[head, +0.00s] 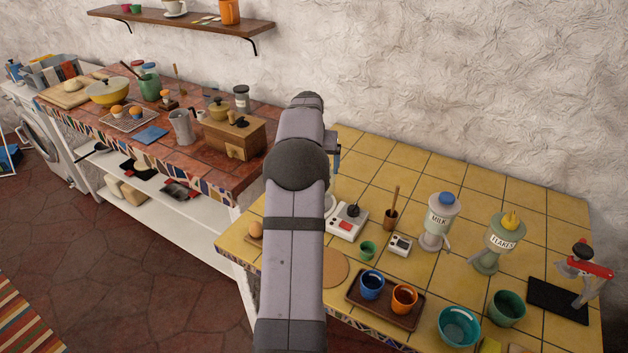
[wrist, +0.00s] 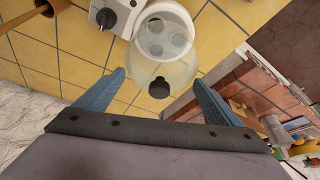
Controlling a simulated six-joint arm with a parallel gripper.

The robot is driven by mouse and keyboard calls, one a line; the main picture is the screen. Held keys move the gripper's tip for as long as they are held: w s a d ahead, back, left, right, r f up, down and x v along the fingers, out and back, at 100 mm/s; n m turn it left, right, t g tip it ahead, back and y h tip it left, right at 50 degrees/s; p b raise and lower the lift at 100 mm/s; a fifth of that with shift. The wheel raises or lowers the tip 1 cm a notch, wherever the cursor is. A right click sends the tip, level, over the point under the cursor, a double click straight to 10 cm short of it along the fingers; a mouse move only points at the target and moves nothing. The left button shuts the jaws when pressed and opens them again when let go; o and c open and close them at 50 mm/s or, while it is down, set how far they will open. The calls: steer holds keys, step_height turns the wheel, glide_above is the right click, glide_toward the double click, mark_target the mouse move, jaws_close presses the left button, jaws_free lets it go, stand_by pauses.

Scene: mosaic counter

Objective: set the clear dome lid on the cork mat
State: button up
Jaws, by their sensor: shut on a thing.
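The clear dome lid (wrist: 178,70) with a black knob shows in the wrist view, between the two blue fingers of my gripper (wrist: 160,77). The fingers are shut on it. A white round base with several cups (wrist: 163,36) shows through and beyond the lid; I cannot tell whether the lid touches it.
A wooden tray (head: 378,316) with a blue and an orange cup stands right of the mat. A green cup (head: 368,250), a white appliance (head: 348,222), a small timer (head: 400,245) and a milk dispenser (head: 440,222) stand behind. An egg (head: 255,230) is at the left edge.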

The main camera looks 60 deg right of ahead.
steer(key=shift+r+b, duration=0.3)
steer(key=shift+r, duration=1.6)
steer(key=shift+w+a+r, duration=0.1)
steer(key=shift+w, duration=0.1)
steer(key=w+a+r+n+p, duration=0.1)
steer(key=w+a+r, duration=0.1)
steer(key=a+r, duration=0.45)
steer(key=s+a+f+m+g, duration=0.2)
steer(key=s+a+f+m, duration=0.3)
steer(key=s+m, duration=0.1)
steer(key=s+a+f+m+g, duration=0.2)
steer(key=s+a+f+m, duration=0.3)
steer(key=s, duration=0.4)
steer(key=shift+a+f+m+g+y+p, duration=0.35)
steer(key=shift+f+m, duration=0.2)
steer(key=shift+m, duration=0.45)
steer(key=shift+f, duration=0.15)
